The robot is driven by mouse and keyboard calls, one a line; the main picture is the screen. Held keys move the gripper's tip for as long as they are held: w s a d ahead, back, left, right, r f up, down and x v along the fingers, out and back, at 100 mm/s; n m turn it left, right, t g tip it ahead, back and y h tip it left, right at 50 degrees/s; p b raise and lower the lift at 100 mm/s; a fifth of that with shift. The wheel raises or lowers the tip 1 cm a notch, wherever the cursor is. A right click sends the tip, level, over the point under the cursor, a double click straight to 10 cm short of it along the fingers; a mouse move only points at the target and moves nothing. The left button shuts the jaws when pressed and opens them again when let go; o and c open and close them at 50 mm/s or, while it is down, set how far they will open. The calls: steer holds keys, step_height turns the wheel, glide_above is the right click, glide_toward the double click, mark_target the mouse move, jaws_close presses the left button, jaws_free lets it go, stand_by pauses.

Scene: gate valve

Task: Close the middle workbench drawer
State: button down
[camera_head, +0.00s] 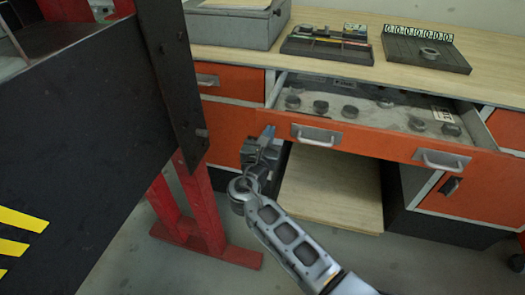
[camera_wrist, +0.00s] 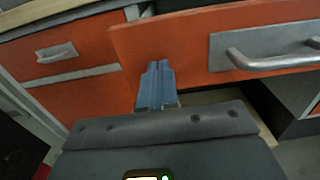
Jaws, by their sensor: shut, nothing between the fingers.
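The middle drawer (camera_head: 390,148) of the workbench is pulled out, with an orange front and two metal handles. Several dark round parts lie inside it. My gripper (camera_head: 268,132) is shut and empty, at the left end of the drawer front. In the wrist view the shut fingers (camera_wrist: 157,68) point at the orange drawer front (camera_wrist: 180,45), left of a metal handle (camera_wrist: 270,55). I cannot tell whether the fingertips touch the front.
The wooden benchtop (camera_head: 330,22) carries a grey box (camera_head: 235,22) and two dark trays. A black panel with yellow stripes (camera_head: 80,140) on a red stand (camera_head: 200,215) fills the left. Below the drawer is an open bay with a wooden shelf (camera_head: 330,190).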

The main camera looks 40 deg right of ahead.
steer(key=b, duration=0.8)
glide_toward(286, 93)
steer(key=w+d, duration=0.1)
steer(key=w+d+r, duration=0.1)
steer(key=d, duration=0.1)
steer(key=w+d+r, duration=0.1)
steer(key=d, duration=0.1)
steer(key=shift+r, duration=0.25)
steer(key=shift+w+d+r+b, duration=0.1)
steer(key=shift+w+d+b, duration=0.25)
steer(key=shift+w+d, duration=0.1)
steer(key=shift+r, duration=0.3)
